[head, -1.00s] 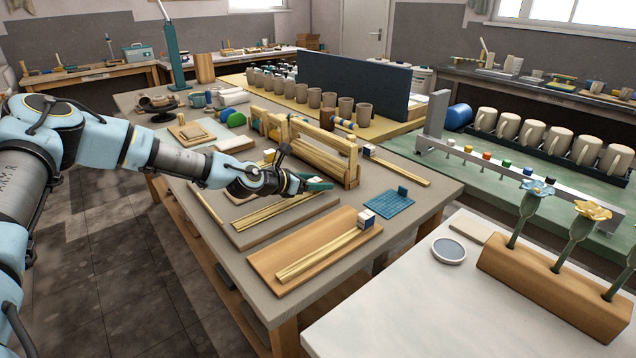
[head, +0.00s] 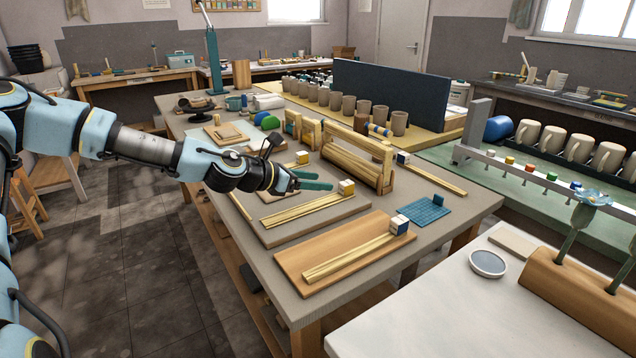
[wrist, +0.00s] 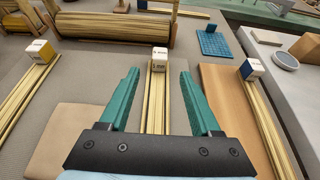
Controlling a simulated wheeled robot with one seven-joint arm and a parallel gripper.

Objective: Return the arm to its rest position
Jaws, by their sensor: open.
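My gripper (head: 318,181) has green fingers and is held above the near half of the grey-brown work table (head: 262,278). It also shows in the wrist view (wrist: 160,98), with its two fingers apart and nothing gripped between them. Below and beyond the fingers, a bundle of pale wooden strips (head: 300,209) lies on a board, with a small white-and-yellow block (head: 346,187) at its far end. In the wrist view this block (wrist: 159,60) shows between the fingers but beyond them. My arm reaches in from the left of the head view.
A wooden rack of strips (head: 355,165) stands behind my gripper. A second strip bundle (head: 350,257) lies on a brown board, beside a blue grid mat (head: 424,211). Grey-brown cups (head: 349,105) line the back. A white table (head: 440,318) stands at right. Open floor lies left.

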